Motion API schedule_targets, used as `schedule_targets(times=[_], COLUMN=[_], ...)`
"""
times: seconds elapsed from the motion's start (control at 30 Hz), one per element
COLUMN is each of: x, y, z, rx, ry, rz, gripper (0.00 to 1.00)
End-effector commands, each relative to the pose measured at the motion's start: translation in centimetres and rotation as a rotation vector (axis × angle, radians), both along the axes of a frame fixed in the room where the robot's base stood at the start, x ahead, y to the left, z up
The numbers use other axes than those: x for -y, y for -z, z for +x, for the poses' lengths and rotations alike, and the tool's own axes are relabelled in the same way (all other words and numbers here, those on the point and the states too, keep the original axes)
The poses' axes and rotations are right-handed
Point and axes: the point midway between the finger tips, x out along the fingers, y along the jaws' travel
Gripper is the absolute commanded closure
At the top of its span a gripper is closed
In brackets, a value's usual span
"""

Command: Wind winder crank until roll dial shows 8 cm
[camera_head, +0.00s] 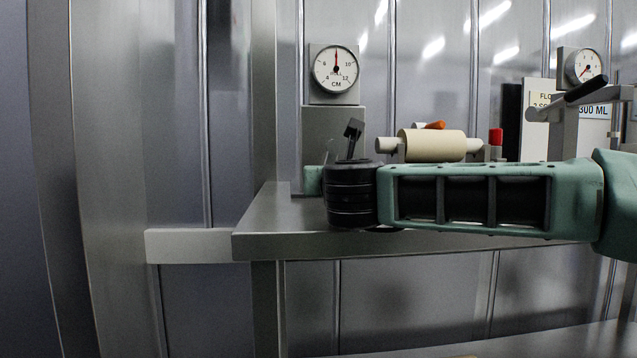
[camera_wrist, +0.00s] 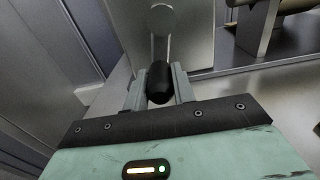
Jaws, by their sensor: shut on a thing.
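The roll dial (camera_head: 336,69) is a round white gauge marked CM on a grey post. Its red needle points straight up, midway between 6 and 10, at the 8 position; the needle covers that spot. In the wrist view, my gripper (camera_wrist: 160,80) is shut on the black handle (camera_wrist: 159,86) of the winder crank, with one finger on each side. The crank's grey arm (camera_wrist: 160,47) runs up from the handle to a round hub. In the head view, my wrist and arm hide the handle and fingertips.
A cream roll (camera_head: 435,146) lies on a spindle behind my arm, with an orange piece on top and a red-topped part beside it. A second dial (camera_head: 586,67) and another black-handled crank (camera_head: 587,90) stand at the right, before a sign. The steel bench (camera_head: 262,232) ends at the left.

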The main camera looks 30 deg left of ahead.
Motion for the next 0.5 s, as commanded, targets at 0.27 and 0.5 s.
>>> schedule_targets(times=[0.27, 0.5], x=[0.88, 0.92], y=[0.32, 0.22], z=[0.55, 0.55], rx=[-0.003, -0.002], ry=[-0.001, 0.0], rz=[-0.003, -0.001], gripper=[0.45, 0.45])
